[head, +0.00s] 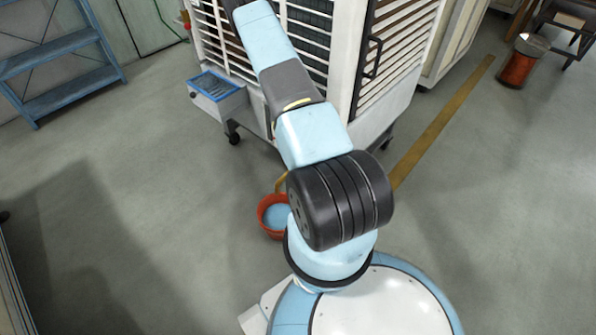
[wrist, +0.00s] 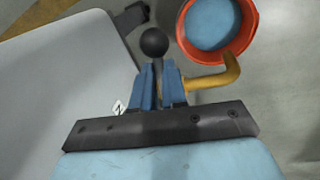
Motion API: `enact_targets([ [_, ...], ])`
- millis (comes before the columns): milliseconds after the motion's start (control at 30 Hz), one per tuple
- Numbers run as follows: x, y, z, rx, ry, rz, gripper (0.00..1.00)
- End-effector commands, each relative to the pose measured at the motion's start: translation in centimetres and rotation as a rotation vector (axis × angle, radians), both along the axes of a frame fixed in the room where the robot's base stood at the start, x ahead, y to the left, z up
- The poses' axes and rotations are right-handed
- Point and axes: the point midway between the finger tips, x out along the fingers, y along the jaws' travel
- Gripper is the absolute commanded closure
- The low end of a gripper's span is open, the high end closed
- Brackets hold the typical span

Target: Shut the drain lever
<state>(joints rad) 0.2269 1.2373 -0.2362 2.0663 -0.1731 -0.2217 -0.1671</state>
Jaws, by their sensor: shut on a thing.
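In the wrist view, the drain lever's round black knob (wrist: 154,42) sticks out just beyond my blue fingertips. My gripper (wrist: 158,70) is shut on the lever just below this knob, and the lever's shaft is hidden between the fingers. A bent yellow-brown pipe (wrist: 222,80) lies right beside the fingers on the right. In the head view my arm reaches to the large white slatted unit (head: 346,60); the lever and my gripper are hidden there.
An orange bucket (head: 264,224) with blue liquid stands on the floor by the unit, below the pipe; its rim (wrist: 247,44) shows in the wrist view. A small tray with a blue rim (head: 216,88) is at the unit's left. Open floor lies left and right.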

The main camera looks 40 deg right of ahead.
Motion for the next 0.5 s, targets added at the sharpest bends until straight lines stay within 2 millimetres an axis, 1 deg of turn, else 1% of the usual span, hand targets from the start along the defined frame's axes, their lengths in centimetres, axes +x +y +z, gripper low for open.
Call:
enact_targets([
  [200,0.2,-0.8,0.0,-0.001,-0.003,0.117,1.00],
  [500,0.3,-1.3,0.0,-0.001,-0.004,0.187,1.00],
])
